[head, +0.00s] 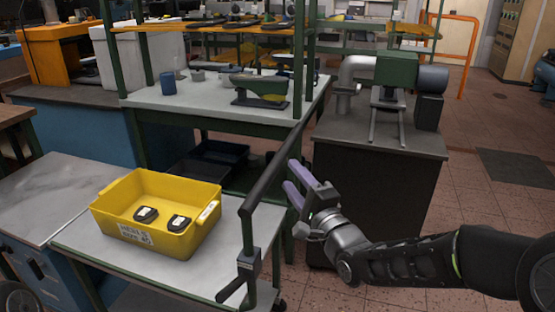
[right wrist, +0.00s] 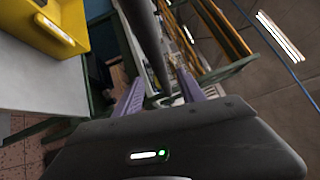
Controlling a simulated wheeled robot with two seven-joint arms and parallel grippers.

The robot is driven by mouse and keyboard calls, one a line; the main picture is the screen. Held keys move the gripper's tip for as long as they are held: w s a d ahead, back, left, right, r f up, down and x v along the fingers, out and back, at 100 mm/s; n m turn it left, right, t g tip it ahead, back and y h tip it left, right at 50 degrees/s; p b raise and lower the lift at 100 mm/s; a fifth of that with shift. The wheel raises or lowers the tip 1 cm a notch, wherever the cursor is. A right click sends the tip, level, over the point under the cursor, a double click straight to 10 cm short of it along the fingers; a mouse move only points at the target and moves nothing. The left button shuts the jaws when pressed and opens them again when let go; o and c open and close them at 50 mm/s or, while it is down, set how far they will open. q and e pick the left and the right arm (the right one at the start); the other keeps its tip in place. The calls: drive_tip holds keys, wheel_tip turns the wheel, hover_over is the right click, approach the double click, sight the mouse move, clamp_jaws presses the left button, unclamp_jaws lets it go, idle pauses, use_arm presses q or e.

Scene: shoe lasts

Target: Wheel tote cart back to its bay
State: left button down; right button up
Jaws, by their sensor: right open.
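The tote cart (head: 130,272) has a pale top and a green frame, in the lower left of the head view. A yellow tote (head: 110,205) with a white label stands on it, holding two small dark pieces with pale tops. The cart's black handle bar (head: 262,190) slants up along its right side. My right gripper (head: 295,181) is open beside the bar, on its right. In the right wrist view the bar (right wrist: 148,38) runs between the two spread purple fingers (right wrist: 160,90); contact cannot be told. My left gripper is out of view. I cannot make out which spot is the bay.
A grey-topped bench (head: 45,190) stands close left of the cart. A green-framed workbench (head: 205,100) with a shoe last and a blue cup is behind it. A dark machine stand (head: 375,190) is behind my right gripper. Tiled floor (head: 480,130) is open to the right.

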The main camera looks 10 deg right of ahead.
sight(279, 161)
drive_tip(key=shift+w, duration=0.15)
drive_tip(key=x, duration=0.7)
drive_tip(key=shift+w+a, duration=0.1)
drive_tip(key=shift+w, duration=0.15)
clamp_jaws()
idle(0.5)
drive_tip(key=shift+f, duration=0.1)
idle(0.8)
